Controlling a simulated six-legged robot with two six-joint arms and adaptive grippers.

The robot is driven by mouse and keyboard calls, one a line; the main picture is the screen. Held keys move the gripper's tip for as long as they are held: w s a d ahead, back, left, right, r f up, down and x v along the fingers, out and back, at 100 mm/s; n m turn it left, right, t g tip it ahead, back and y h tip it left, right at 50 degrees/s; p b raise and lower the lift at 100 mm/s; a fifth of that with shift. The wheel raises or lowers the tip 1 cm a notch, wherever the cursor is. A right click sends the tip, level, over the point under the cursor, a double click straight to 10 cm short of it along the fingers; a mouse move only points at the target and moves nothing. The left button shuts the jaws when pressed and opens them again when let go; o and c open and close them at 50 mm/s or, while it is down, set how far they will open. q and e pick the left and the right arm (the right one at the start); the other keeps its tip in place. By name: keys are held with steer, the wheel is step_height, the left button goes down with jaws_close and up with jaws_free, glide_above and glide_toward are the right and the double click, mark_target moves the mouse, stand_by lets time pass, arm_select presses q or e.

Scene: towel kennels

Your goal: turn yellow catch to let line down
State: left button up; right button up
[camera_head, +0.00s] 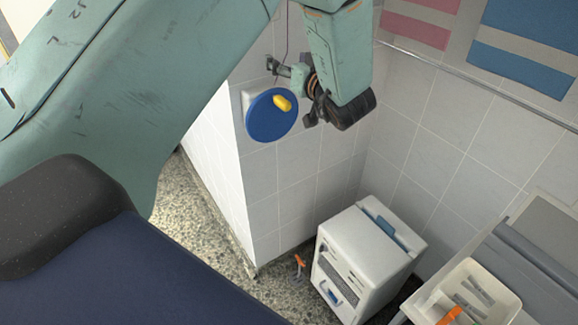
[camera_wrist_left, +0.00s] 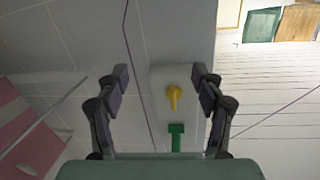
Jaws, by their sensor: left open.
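The yellow catch (camera_head: 282,102) sits on a round blue disc (camera_head: 271,115) mounted at the corner of the tiled wall. In the left wrist view a yellow catch (camera_wrist_left: 173,98) stands on a pale plate (camera_wrist_left: 160,78), with a green piece (camera_wrist_left: 177,138) below it. My left gripper (camera_head: 293,93) is beside the disc in the head view. Its open fingers (camera_wrist_left: 162,78) lie to either side of the catch in the wrist view, with gaps and no visible contact. A thin line (camera_head: 287,30) runs down the wall above. My right gripper is not in view.
A white cabinet (camera_head: 354,262) stands on the speckled floor by the wall. A cream tray (camera_head: 505,308) with tools sits at the lower right. Pink (camera_head: 415,25) and blue (camera_head: 520,60) towels hang at the upper right. An orange-handled item (camera_head: 299,262) is by the wall base.

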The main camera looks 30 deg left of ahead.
arm_select(q)
steer(key=s+d+f+m+h+b, duration=0.1)
steer(key=s+f+m+h+b, duration=0.1)
steer(key=f, duration=1)
steer(key=s+d+f+m+t+h+b, duration=0.1)
steer(key=f+b, duration=0.4)
steer(key=f, duration=0.7)
steer(key=s+d+m+h, duration=0.1)
steer(key=m+h, duration=0.1)
steer(key=shift+s+f+m+h, duration=0.15)
steer(key=shift+s+m+h, duration=0.1)
steer(key=shift+m+h, duration=0.05)
steer(key=shift+d, duration=0.1)
